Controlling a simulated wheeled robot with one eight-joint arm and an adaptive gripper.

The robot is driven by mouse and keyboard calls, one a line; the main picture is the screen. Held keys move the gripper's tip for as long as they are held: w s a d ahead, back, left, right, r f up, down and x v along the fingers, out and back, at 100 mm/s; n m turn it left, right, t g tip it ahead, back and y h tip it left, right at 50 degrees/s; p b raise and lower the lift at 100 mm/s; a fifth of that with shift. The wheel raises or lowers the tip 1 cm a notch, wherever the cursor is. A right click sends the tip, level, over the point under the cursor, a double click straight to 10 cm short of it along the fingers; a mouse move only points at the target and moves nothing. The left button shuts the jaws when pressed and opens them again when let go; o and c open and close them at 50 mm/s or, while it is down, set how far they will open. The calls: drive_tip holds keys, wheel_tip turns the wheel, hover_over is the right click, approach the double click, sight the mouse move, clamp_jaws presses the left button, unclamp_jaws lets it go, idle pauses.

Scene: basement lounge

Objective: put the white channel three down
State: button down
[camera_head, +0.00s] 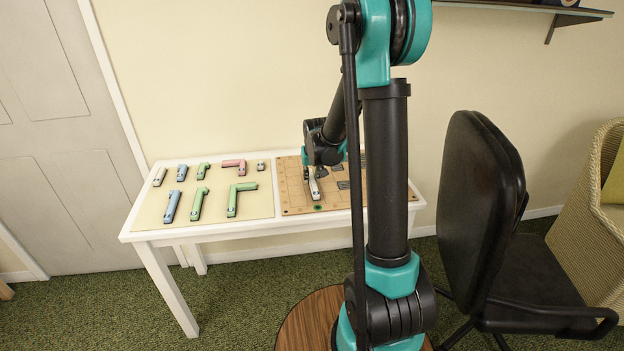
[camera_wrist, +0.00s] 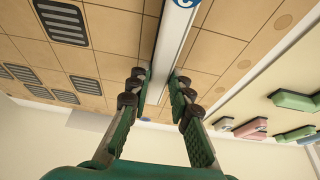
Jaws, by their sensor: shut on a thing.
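My gripper (camera_head: 309,172) is over the tan gridded board (camera_head: 291,190) on the right half of the white table. It is shut on a long white channel (camera_head: 314,187), whose near end points toward the table's front edge. In the wrist view the white channel (camera_wrist: 174,45) runs between the two fingers (camera_wrist: 160,88) and has a blue round mark with a white letter at its top end. I cannot tell whether the channel touches the board. My arm hides the right part of the board.
Dark slotted plates (camera_wrist: 63,22) lie on the board left of the channel in the wrist view. A pale mat (camera_head: 150,210) on the table's left half holds several green, blue, pink and white pieces. A black chair (camera_head: 478,190) stands right of my arm.

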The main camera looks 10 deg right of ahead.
sight(314, 186)
drive_tip(key=shift+f, duration=0.5)
drive_tip(key=c, duration=1.4)
unclamp_jaws()
drive_tip(key=shift+f, duration=0.1)
drive_tip(key=shift+o, duration=0.2)
drive_tip(key=v, duration=1.2)
drive_tip(key=s+d+f, duration=0.2)
drive_tip(key=s+f, duration=0.1)
drive_tip(key=s, duration=1)
drive_tip(key=s+d+f, duration=0.2)
drive_tip(key=s+f, duration=0.2)
drive_tip(key=s, duration=0.9)
drive_tip(key=shift+f, duration=0.3)
